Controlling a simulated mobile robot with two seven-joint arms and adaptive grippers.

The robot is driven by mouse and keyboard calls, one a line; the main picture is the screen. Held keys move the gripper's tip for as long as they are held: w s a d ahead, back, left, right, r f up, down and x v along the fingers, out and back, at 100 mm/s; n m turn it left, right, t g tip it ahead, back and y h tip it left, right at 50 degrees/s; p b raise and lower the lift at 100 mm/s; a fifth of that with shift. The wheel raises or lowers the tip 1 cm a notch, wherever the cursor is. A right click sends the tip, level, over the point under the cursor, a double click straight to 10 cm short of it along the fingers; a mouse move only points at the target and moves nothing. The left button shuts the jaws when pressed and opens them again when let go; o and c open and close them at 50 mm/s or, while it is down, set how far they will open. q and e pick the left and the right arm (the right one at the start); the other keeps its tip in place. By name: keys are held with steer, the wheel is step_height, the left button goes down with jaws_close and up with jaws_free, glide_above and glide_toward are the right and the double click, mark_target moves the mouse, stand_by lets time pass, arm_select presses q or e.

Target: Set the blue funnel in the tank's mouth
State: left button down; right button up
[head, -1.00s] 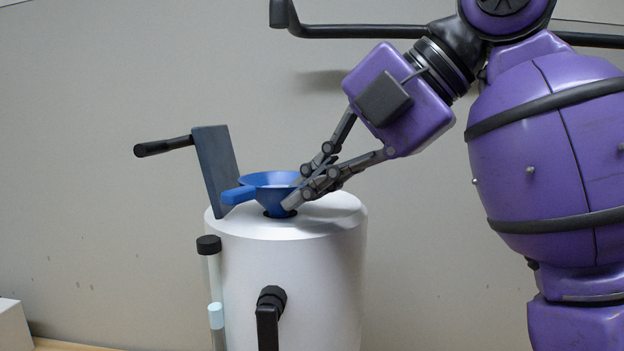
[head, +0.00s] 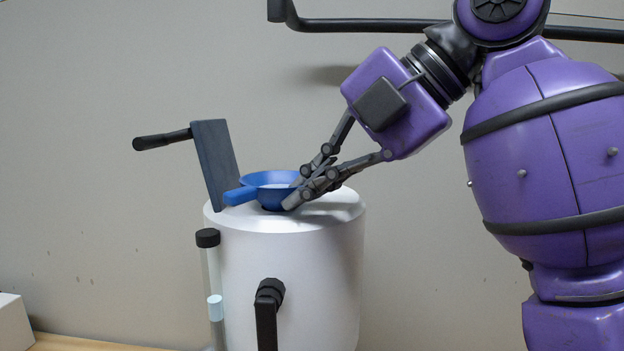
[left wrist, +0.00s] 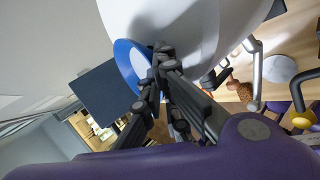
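The blue funnel (head: 262,184), with a flat tab on its left side, is at the mouth in the top of the white tank (head: 320,260). Its bowl is upright and its lower end is down in or at the dark opening; the spout is out of sight. My left gripper (head: 293,195) is shut on the funnel's right side, one finger in front and one at the rim. In the left wrist view the funnel (left wrist: 124,60) shows as a blue rim beside the dark fingers (left wrist: 160,60). My right gripper is not in view.
A dark plate-like lid (head: 215,160) with a black handle (head: 162,140) stands open left of the mouth. A sight tube (head: 208,262) and black tap (head: 268,300) are on the tank's front. A wall is behind; a white box (head: 12,322) is at lower left.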

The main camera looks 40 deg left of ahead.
arm_select(q)
steer(key=shift+a+f, duration=0.1)
steer(key=shift+f, duration=0.2)
steer(key=c, duration=1.9)
jaws_free()
steer(key=shift+o, duration=0.2)
steer(key=v, duration=0.8)
steer(key=shift+r, duration=0.3)
